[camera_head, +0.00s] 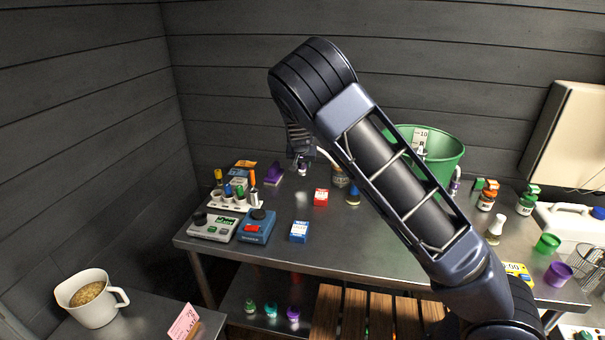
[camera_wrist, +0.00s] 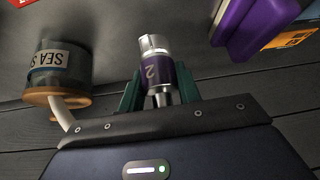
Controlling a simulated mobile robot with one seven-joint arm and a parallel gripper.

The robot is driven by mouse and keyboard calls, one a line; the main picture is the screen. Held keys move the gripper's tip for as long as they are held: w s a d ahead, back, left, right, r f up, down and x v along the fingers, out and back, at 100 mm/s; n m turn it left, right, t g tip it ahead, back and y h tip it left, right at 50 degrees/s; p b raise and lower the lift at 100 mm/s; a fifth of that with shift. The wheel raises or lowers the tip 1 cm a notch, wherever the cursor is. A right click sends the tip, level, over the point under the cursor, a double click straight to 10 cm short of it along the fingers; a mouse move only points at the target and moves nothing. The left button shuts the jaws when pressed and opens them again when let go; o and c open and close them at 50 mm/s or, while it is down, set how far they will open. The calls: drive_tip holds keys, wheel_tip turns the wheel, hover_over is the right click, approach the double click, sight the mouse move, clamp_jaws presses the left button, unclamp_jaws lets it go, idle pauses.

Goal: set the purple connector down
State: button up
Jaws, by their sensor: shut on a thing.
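The purple connector (camera_wrist: 157,78) has a silver metal end and a purple band marked 2. My gripper (camera_wrist: 158,94) is shut on it, with a green finger on each side, in the wrist view. In the head view my gripper (camera_head: 301,158) hangs over the back of the steel bench (camera_head: 270,245), fingers down, and the connector (camera_head: 302,170) shows as a small purple and silver bit below it. Whether the connector touches the bench top cannot be told.
A jar labelled SEA S… (camera_wrist: 57,78) stands close by; a purple block-like thing (camera_wrist: 250,25) and an orange box (camera_wrist: 291,38) are on the other side.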

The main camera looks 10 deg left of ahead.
sight(302, 170)
drive_tip(key=shift+f, duration=2.25)
drive_tip(key=shift+f, duration=0.1)
drive_tip(key=o, duration=1)
drive_tip(key=shift+o, duration=0.2)
drive_tip(key=v, duration=1.2)
drive_tip(key=shift+w+d, duration=0.1)
